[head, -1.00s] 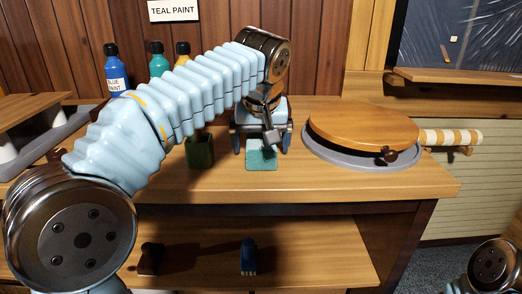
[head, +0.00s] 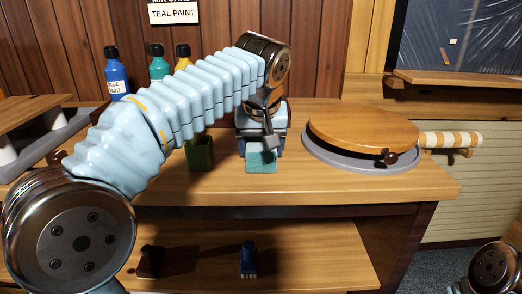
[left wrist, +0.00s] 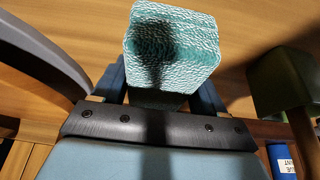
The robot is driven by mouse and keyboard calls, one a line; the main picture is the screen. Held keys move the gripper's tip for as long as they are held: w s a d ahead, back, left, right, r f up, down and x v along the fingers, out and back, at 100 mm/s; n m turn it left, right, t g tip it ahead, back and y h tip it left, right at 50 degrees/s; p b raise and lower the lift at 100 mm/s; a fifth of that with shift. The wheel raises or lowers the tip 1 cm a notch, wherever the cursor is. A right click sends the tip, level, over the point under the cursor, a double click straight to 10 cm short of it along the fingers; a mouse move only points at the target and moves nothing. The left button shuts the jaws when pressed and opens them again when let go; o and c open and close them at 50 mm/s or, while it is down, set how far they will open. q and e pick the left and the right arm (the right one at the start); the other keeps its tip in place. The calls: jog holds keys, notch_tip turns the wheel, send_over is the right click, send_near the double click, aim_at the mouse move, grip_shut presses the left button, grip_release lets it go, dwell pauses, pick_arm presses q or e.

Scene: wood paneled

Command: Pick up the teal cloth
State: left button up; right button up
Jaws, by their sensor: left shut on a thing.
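The teal cloth (head: 262,161) is a small folded block with a ribbed weave, near the front of the wooden bench top. In the left wrist view the cloth (left wrist: 196,72) sits between the two dark blue fingers, with a dark shadow on its face. My left gripper (head: 260,146) comes down from above and is shut on the cloth. Its fingers also show in the left wrist view (left wrist: 160,88), partly hidden by the cloth. I cannot tell whether the cloth still touches the bench. My right gripper is not in view.
A round wooden board on a grey base (head: 312,157) lies to the right. Paint bottles (head: 116,77) stand at the back left. A blue brush (head: 248,258) is on the lower shelf.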

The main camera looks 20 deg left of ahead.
aim_at(261, 139)
pick_arm(q)
jog(key=shift+r, duration=0.5)
notch_tip(261, 139, up, 3)
jog(key=shift+s+r+p, duration=0.1)
jog(key=shift+p, duration=0.6)
jog(key=s+r, duration=0.1)
jog(key=r, duration=0.1)
jog(key=s+r, duration=0.1)
jog(key=s, duration=0.1)
jog(key=s+a+r, duration=0.1)
jog(key=s+r, duration=0.1)
jog(key=shift+s+r, duration=0.2)
jog(key=shift+r, duration=0.15)
jog(key=s+a+r, duration=0.1)
jog(key=s+r, duration=0.2)
jog(key=s, duration=0.5)
jog(key=shift+s+r+b, duration=0.15)
jog(key=shift+r+b, duration=0.05)
jog(key=shift+b, duration=0.15)
jog(key=shift+a, duration=0.1)
